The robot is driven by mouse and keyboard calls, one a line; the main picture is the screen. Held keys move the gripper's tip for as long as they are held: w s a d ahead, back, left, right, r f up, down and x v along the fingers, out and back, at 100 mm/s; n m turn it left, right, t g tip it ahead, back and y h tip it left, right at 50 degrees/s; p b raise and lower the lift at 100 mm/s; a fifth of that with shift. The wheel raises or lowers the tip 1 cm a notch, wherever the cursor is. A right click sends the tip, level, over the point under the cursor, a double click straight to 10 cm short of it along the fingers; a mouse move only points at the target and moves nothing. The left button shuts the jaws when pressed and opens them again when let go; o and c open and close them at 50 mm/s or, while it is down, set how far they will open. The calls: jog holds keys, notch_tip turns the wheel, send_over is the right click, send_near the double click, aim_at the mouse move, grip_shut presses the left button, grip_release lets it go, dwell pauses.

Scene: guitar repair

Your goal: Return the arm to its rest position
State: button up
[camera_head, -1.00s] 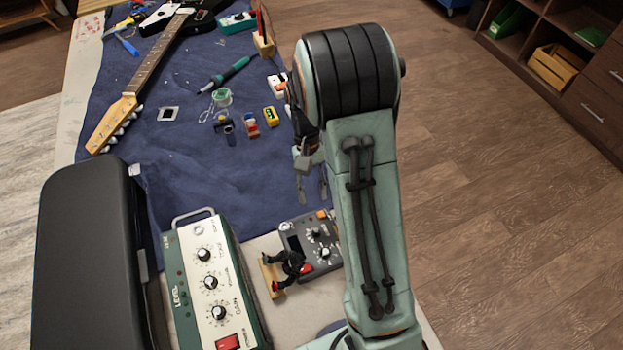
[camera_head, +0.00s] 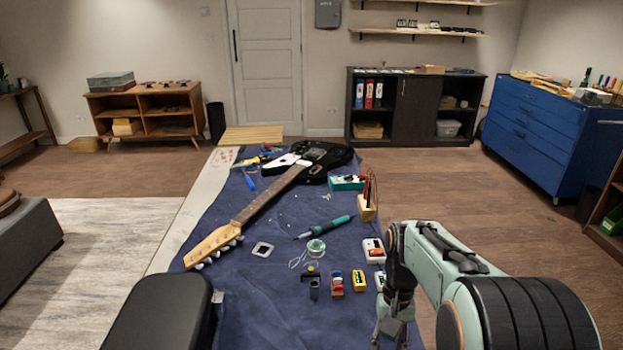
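My arm (camera_head: 450,255) is at the lower right, bent, with its big joint near the camera. My gripper (camera_head: 393,332) hangs down from the arm at the bottom of the view, over the right edge of the blue cloth. Its fingers are small, dark and partly cut off by the lower edge, so I cannot tell how far apart they are. I see nothing clearly held.
A black electric guitar (camera_head: 318,158) lies on the blue cloth (camera_head: 215,285). A soldering iron (camera_head: 325,227), solder spool (camera_head: 316,247) and several small boxes lie left of my gripper. A black case (camera_head: 160,312) stands at lower left. Floor right of the table is clear.

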jog(key=s+a+r+n+t, duration=0.1)
jog(key=s+a+r, duration=0.1)
jog(key=s+r, duration=0.2)
jog(key=s+a+r+n+t, duration=0.1)
jog(key=s+a+r+t, duration=0.1)
jog(key=s, duration=0.8)
notch_tip(320, 180, up, 2)
jog(key=shift+s+a+r+t, duration=0.15)
jog(key=shift+a+t, duration=0.15)
jog(key=shift+a, duration=0.15)
jog(key=o, duration=0.6)
jog(key=shift+n+g, duration=0.4)
jog(key=s+f, duration=0.2)
jog(key=s, duration=0.1)
jog(key=s+f, duration=0.2)
jog(key=shift+s+a, duration=0.1)
jog(key=shift+a, duration=0.15)
jog(key=o, duration=0.7)
jog(key=w+d+r, duration=0.5)
jog(key=w+r, duration=0.1)
jog(key=w, duration=0.2)
jog(key=shift+m+h, duration=0.3)
jog(key=shift+m, duration=0.2)
jog(key=f, duration=1.1)
jog(key=shift+w+d, duration=0.2)
jog(key=shift+w, duration=0.15)
